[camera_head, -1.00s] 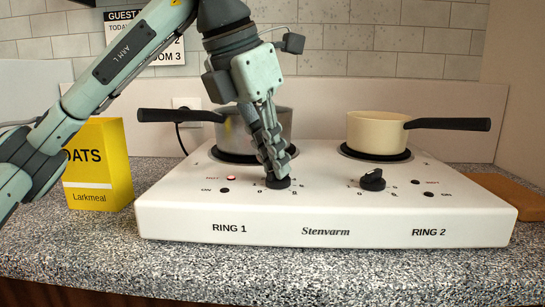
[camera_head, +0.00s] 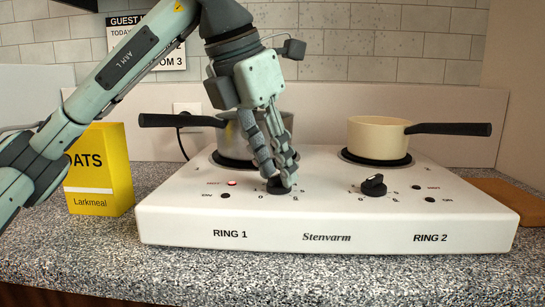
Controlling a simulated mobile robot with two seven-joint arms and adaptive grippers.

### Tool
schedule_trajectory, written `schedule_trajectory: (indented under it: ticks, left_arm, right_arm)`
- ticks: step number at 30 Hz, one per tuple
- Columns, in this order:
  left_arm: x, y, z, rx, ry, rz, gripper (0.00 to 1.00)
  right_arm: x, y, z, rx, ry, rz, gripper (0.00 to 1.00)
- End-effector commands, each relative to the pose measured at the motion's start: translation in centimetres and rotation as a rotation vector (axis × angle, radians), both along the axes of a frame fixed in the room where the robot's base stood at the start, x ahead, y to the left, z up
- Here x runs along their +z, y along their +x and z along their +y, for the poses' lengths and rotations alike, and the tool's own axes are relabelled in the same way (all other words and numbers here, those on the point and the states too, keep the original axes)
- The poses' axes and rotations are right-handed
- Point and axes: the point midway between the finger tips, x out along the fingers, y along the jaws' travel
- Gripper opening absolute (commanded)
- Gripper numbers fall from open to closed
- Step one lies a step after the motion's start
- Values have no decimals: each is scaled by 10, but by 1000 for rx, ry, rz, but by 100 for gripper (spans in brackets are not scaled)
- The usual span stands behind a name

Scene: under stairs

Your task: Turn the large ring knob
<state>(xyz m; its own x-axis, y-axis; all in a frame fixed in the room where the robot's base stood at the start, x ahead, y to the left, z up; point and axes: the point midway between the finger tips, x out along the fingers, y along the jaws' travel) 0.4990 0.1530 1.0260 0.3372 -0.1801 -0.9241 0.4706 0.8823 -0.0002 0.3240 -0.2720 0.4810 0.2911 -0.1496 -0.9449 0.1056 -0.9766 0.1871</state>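A white two-ring hob (camera_head: 325,214) stands on the counter. Its left knob (camera_head: 275,190), above the RING 1 label, is black and partly hidden by my fingers. My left gripper (camera_head: 280,180) reaches down from above, with its fingertips around this knob and closed on it. The knob's pointer is hidden. The right knob (camera_head: 373,185), above RING 2, is black and free of any gripper. A red light (camera_head: 232,183) is lit beside the left knob. My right gripper is out of view.
A grey metal pan (camera_head: 232,140) sits on the left ring, close behind my gripper, its black handle pointing left. A cream pan (camera_head: 377,139) sits on the right ring. A yellow oats box (camera_head: 100,170) stands left of the hob, near my arm. A brown board (camera_head: 512,196) lies at right.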

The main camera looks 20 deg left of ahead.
Motion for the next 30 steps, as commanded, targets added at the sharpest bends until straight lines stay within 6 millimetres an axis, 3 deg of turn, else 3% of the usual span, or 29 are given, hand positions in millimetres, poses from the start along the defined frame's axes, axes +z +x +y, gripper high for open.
schedule_trajectory:
  ticks: [5,18,24,30]
  left_arm:
    - [14,-4,2,0,-2,-2,30]
    - [94,-33,18,3,0,-4,30]
    - [109,-40,21,1,0,-2,30]
    - [111,-41,22,0,0,1,30]
  right_arm:
    - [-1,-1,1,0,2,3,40]
    - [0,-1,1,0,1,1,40]
    - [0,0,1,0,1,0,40]
    - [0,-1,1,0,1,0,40]
